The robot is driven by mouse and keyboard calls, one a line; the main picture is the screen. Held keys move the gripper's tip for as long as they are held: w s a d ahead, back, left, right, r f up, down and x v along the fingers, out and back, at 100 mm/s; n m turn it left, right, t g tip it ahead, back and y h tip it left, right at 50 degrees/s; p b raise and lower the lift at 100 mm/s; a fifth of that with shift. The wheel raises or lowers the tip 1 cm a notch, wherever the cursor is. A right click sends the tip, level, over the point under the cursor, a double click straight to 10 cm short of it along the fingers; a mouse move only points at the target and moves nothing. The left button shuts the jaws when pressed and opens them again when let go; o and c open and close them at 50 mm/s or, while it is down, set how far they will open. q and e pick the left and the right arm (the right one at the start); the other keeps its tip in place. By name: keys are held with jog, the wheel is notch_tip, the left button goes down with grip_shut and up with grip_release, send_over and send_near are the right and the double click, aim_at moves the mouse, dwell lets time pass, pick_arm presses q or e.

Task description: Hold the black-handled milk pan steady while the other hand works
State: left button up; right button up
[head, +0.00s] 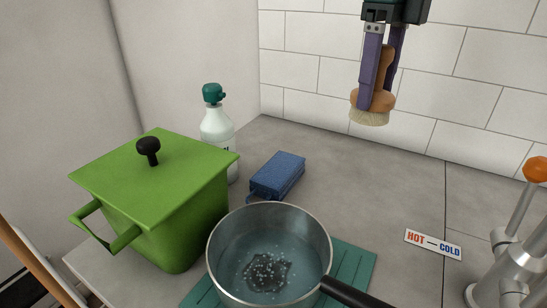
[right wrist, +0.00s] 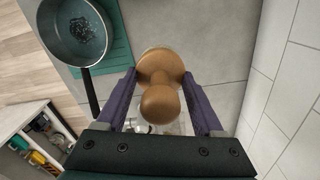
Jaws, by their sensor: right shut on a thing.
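The milk pan (head: 268,252) is a steel pan with a black handle (head: 352,293) pointing to the lower right. It stands upright on a teal mat and holds clear liquid, with a dark patch and pale bubbles at its bottom. It also shows in the right wrist view (right wrist: 62,45), its handle free of any gripper in what is visible. My right gripper (head: 376,98) is shut on a wooden brush (head: 372,103) with pale bristles, held bristles down above the counter, well apart from the pan. The brush's round knob shows between the fingers in the right wrist view (right wrist: 160,100). My left gripper is not seen.
A green lidded pot (head: 165,215) stands left of the pan. The teal mat (head: 352,262) lies underneath. A hot-cold label (head: 433,244) and metal tap (head: 505,275) are right. The back right counter is clear.

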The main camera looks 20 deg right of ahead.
notch_tip(320, 180, down, 14)
jog(key=b, duration=1.2)
jog(key=shift+f, duration=0.15)
notch_tip(320, 180, down, 4)
jog(key=b, duration=0.2)
jog(key=shift+r+b, duration=0.2)
jog(key=shift+b, duration=0.2)
jog(key=shift+f, duration=0.1)
jog(key=shift+f, duration=0.15)
jog(key=o, duration=1.4)
